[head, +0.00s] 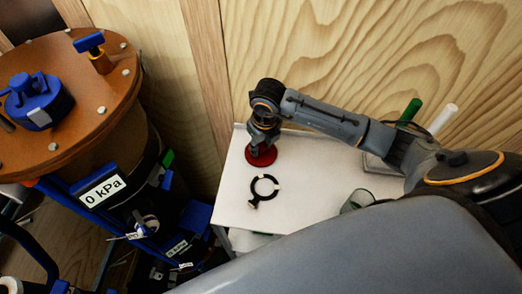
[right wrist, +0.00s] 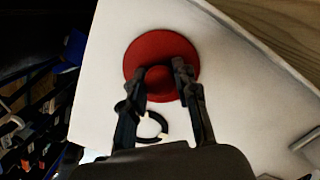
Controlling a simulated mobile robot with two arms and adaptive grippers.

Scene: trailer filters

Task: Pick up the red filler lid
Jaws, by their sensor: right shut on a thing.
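The red filler lid (head: 262,155) is a round red disc at the back left of the white table (head: 300,213) in the head view. It also shows in the right wrist view (right wrist: 155,50), with a raised knob at its middle. My right gripper (head: 262,141) points down over the lid. In the right wrist view my right gripper (right wrist: 161,78) has one finger on each side of the knob and is shut on it. The lid appears to be at or very near the table top; I cannot tell whether it touches. My left gripper is not in view.
A black ring clamp (head: 264,188) lies on the table just in front of the lid. A glass (head: 357,200) and a tray with green and white cylinders (head: 410,110) are to the right. A brown-topped tank (head: 70,85) with a blue cap stands at left. A wooden wall is behind.

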